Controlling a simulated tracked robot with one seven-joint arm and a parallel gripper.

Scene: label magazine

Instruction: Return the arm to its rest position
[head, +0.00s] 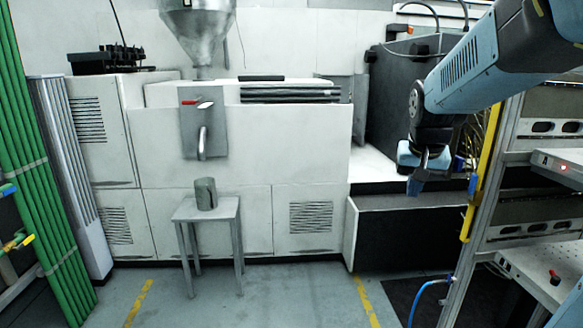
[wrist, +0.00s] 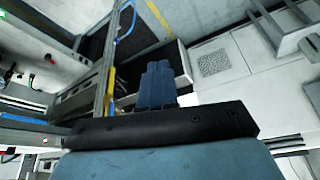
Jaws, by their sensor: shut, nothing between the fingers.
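My arm reaches in from the upper right of the head view, light blue with dark joints.
A rack (head: 493,180) with shelves stands close at the right. A blue hose (head: 424,293) hangs by its foot. Green pipes (head: 32,150) line the left. The middle floor is clear.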

